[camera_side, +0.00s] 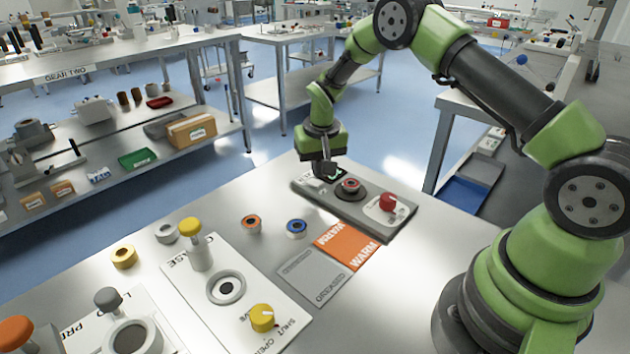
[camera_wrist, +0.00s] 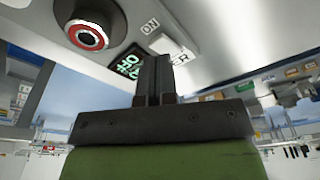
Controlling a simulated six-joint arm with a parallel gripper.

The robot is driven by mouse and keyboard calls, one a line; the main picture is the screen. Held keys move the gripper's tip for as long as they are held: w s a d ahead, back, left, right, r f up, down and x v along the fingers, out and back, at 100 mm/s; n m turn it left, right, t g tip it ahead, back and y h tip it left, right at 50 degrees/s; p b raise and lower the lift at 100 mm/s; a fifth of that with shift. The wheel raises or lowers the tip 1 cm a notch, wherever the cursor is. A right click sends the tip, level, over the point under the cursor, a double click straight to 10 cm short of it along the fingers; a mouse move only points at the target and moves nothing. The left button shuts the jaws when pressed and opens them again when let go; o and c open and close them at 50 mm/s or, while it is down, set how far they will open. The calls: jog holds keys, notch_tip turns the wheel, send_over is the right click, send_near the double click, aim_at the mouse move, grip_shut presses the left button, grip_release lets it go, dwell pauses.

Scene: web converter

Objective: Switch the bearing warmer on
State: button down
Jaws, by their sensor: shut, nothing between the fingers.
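The bearing warmer (camera_side: 400,222) is a grey slab at the back of the table in the side view. A bearing with a red ring (camera_side: 350,185) sits on its dark round plate, and it also shows in the wrist view (camera_wrist: 88,36). My gripper (camera_side: 325,172) is shut and empty, pointing down at the warmer's left end. In the wrist view its closed fingers (camera_wrist: 154,62) are beside a dark display (camera_wrist: 130,66) with green letters that seem to read OFF. The switch itself is mostly hidden; I cannot tell contact.
A red knob (camera_side: 387,202) stands on the warmer's right end. An orange WARM mat (camera_side: 348,246) and a grey GREASED mat (camera_side: 313,277) lie in front. Orange-ringed (camera_side: 251,223) and blue-ringed (camera_side: 297,228) bearings stand nearby. The grease station (camera_side: 205,270) is at left.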

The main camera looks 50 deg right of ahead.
aim_at(319, 184)
jog(key=shift+f, duration=1.3)
dwell(0.6)
jog(key=shift+r, duration=3.5)
